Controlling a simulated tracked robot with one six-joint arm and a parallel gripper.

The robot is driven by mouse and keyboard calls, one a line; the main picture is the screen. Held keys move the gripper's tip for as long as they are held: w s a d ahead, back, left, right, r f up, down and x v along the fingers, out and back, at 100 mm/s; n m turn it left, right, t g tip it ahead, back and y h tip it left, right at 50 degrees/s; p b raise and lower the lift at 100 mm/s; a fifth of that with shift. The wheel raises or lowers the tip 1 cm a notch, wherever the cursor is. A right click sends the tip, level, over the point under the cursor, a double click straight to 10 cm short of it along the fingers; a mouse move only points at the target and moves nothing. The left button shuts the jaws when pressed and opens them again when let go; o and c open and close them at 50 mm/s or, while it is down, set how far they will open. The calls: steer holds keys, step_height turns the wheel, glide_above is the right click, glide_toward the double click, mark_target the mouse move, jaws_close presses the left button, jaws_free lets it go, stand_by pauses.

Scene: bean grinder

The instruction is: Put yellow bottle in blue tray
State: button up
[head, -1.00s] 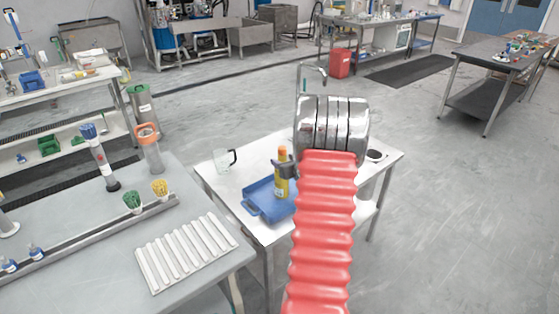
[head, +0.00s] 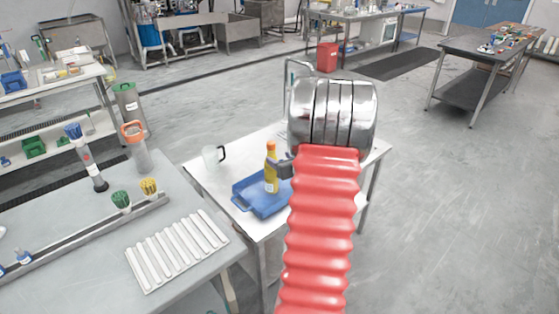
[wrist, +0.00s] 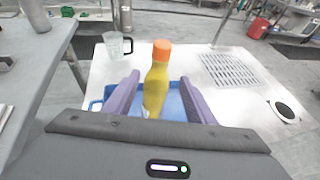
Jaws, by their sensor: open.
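The yellow bottle (head: 271,170) with an orange cap stands upright in the blue tray (head: 247,204) on the white table. In the wrist view the bottle (wrist: 157,83) is between the two purple fingers of my gripper (wrist: 158,98), which are apart with gaps on both sides of it. The blue tray (wrist: 97,104) shows behind and around the fingers. In the head view my gripper (head: 285,168) is at the right side of the bottle, partly hidden by my arm. The bottle's base is hidden in the wrist view.
A clear jug with a black handle (head: 212,157) stands on the white table (head: 208,180), behind the tray. A grey table with a ribbed white rack (head: 177,250) is at the left.

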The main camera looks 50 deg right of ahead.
stand_by(0.3)
steer(key=w+a+r+n+y, duration=0.3)
steer(key=a+r+n, duration=0.15)
steer(key=a, duration=0.45)
steer(key=w+a+r+n+y, duration=0.25)
steer(key=a+n, duration=0.25)
steer(key=a, duration=0.4)
steer(key=w+a+r+n+y, duration=0.3)
steer(key=w+a+r+n, duration=0.15)
steer(key=a, duration=0.45)
steer(key=s+a+r+n+g+y, duration=0.1)
steer(key=s+a+n+g, duration=0.15)
steer(key=a+n, duration=0.45)
steer(key=s+a+r+n+g+y, duration=0.1)
steer(key=s+a+n, duration=0.25)
steer(key=a, duration=0.85)
steer(key=s+a+n+g+h, duration=0.1)
steer(key=s+a+n, duration=0.1)
steer(key=s+n, duration=0.3)
steer(key=s+a+n+h, duration=0.2)
steer(key=s+a+n, duration=0.1)
steer(key=s+n, duration=0.3)
steer(key=s+a+r+n+g+h, duration=0.1)
steer(key=s+a+n, duration=0.2)
steer(key=s+n, duration=0.3)
steer(key=shift+s+g, duration=0.35)
steer(key=shift+s, duration=0.35)
